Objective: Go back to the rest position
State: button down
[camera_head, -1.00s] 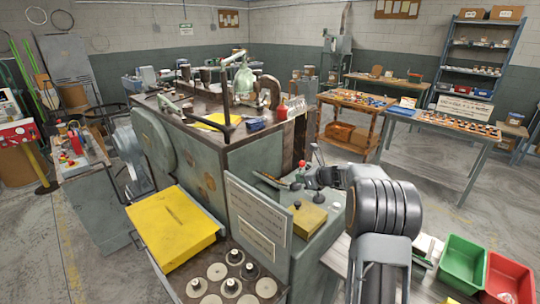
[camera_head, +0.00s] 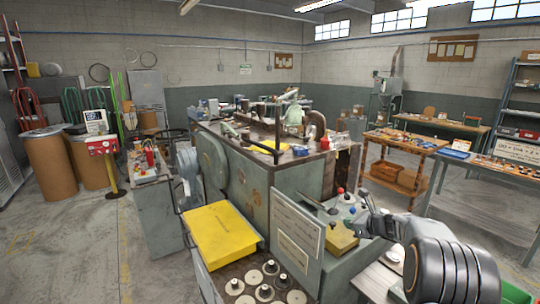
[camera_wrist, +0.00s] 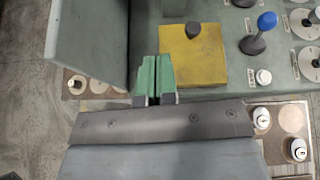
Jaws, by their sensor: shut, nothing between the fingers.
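My gripper (camera_wrist: 153,68) shows in the wrist view with its two green fingers pressed together and nothing between them. The fingertips are just left of a yellow block (camera_wrist: 192,65) with a black knob on top, seen from above; I cannot tell the height between them. In the head view my arm enters from the lower right, and its wrist end is beside the yellow block (camera_head: 340,238) on the machine's grey control ledge. The fingers themselves are too small to make out there.
A blue-topped lever (camera_wrist: 264,25) stands right of the yellow block. A grey upright panel (camera_wrist: 90,40) is close on the fingers' left; it is the sign-bearing panel (camera_head: 297,232) in the head view. A yellow cover (camera_head: 222,235) is farther left. Open floor (camera_head: 85,240) lies at left.

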jog(key=s+a+f+n+g+h, duration=0.1)
jog(key=s+a+f+n+g, duration=0.2)
jog(key=s+f+n+g, duration=0.45)
jog(key=s+a+r+n+h+b, duration=0.1)
jog(key=s+a+r+n+h, duration=0.1)
jog(key=s+n, duration=0.4)
jog(key=s+a+r+n+t+h+b, duration=0.1)
jog(key=s+a+r+n+h+b, duration=0.1)
jog(key=s+n, duration=0.5)
jog(key=s+a+r+n+t+h+b, duration=0.1)
jog(key=s+n, duration=0.6)
jog(key=s, duration=0.7)
jog(key=a+r, duration=0.1)
jog(key=a, duration=0.1)
jog(key=shift+a+r+h, duration=0.25)
jog(key=shift+a+h, duration=0.15)
jog(key=shift+s+a+n, duration=0.1)
jog(key=shift+n, duration=0.15)
